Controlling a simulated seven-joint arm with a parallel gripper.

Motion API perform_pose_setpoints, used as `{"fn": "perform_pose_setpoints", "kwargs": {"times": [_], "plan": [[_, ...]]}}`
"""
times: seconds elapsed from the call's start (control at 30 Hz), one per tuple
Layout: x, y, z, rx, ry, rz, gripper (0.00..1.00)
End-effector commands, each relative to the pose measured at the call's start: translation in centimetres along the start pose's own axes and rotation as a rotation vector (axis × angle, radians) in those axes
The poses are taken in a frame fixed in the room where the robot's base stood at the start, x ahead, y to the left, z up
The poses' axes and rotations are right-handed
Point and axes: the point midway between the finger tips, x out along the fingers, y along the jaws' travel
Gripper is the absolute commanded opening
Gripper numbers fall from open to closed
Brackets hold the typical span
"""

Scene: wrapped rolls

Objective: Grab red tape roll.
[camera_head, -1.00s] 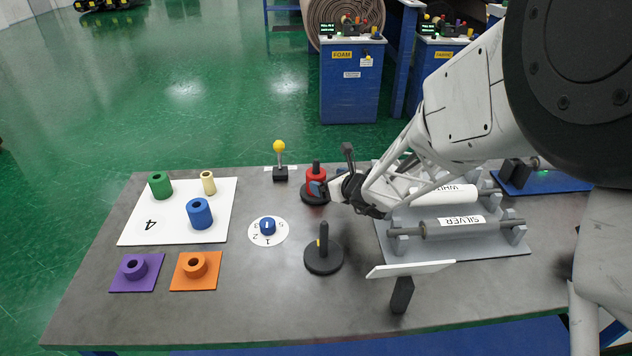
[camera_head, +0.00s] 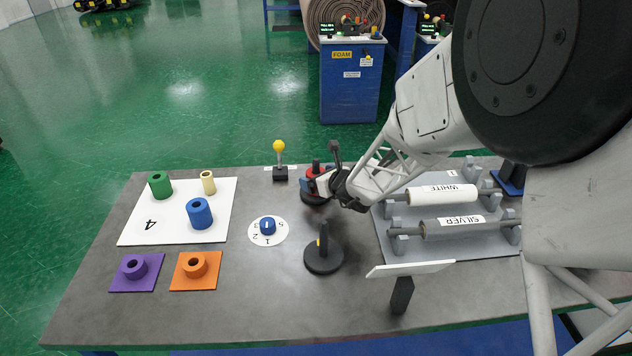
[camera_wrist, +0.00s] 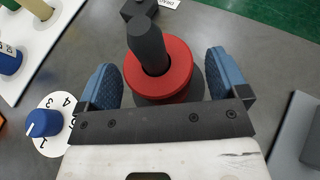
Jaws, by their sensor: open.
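The red tape roll (camera_wrist: 178,78) sits around a dark upright post (camera_wrist: 147,45) on a round dark base. In the wrist view it lies between the two blue fingers of my gripper (camera_wrist: 164,85), which is open, with a finger on each side of the roll.
An empty dark post stand (camera_head: 323,256) is in front. A yellow-knobbed lever (camera_head: 279,155) stands behind left, and a blue dial (camera_head: 267,226) is left. A white board (camera_head: 170,226) holds several rolls. A grey rack (camera_head: 460,250) with white and silver rolls is right.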

Motion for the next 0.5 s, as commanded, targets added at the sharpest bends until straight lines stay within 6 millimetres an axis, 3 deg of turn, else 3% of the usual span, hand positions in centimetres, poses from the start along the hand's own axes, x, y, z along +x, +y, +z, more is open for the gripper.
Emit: {"fn": "perform_pose_setpoints", "kwargs": {"times": [0.2,0.5], "plan": [[1.2,0.02,0.0,-0.001,0.0,0.0,0.92],[1.23,0.0,-0.01,-0.001,0.0,0.0,0.92]]}}
